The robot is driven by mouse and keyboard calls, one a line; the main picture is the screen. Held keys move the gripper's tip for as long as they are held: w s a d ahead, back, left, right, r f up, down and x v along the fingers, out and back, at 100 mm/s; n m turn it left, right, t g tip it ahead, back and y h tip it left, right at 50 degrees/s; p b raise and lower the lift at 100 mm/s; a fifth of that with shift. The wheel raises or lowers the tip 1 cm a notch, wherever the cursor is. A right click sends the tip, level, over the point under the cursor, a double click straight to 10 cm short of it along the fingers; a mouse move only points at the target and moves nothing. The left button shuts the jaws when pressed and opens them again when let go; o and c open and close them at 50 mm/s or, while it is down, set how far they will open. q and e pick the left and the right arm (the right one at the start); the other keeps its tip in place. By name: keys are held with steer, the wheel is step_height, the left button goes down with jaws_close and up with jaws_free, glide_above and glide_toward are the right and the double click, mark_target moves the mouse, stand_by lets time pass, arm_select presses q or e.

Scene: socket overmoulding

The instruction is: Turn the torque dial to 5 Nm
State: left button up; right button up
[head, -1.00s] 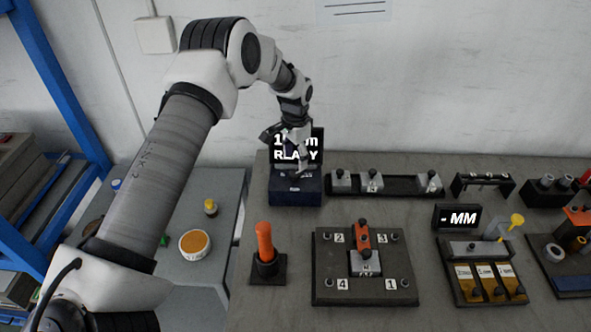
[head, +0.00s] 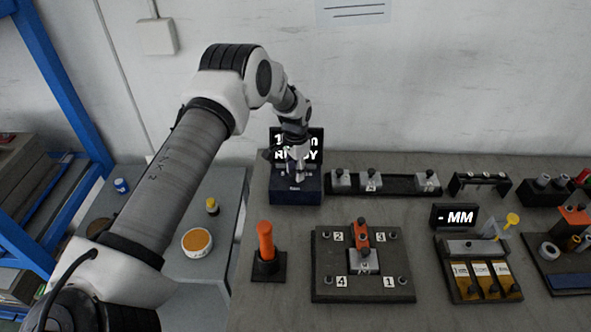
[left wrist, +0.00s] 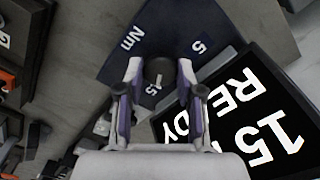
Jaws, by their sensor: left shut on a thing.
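The torque unit is a dark blue box (head: 296,192) at the back left of the bench, with a black display (head: 317,142) behind it. In the left wrist view the display (left wrist: 262,125) reads 15 and READY. The torque dial (left wrist: 158,70) is a dark round knob on the box's top panel, with the marks 5, 15 and Nm around it. My left gripper (left wrist: 159,75) is over the panel, shut on the dial with one finger on each side. In the head view the gripper (head: 294,168) hides the dial and part of the display.
An orange-handled tool (head: 265,243) stands in a holder in front of the box. A numbered fixture plate (head: 325,262) lies to its right. A dark rack (head: 398,184) with grey blocks stands right of the box. A MM display (head: 456,217) stands further right.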

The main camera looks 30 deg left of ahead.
arm_select(q)
steer(key=n, duration=0.2)
steer(key=shift+n+b, duration=0.4)
steer(key=n, duration=0.2)
steer(key=shift+n, duration=0.3)
steer(key=n, duration=1.2)
steer(key=shift+n, duration=0.3)
steer(key=n+p, duration=0.1)
steer(key=n, duration=0.4)
steer(key=shift+n, duration=0.4)
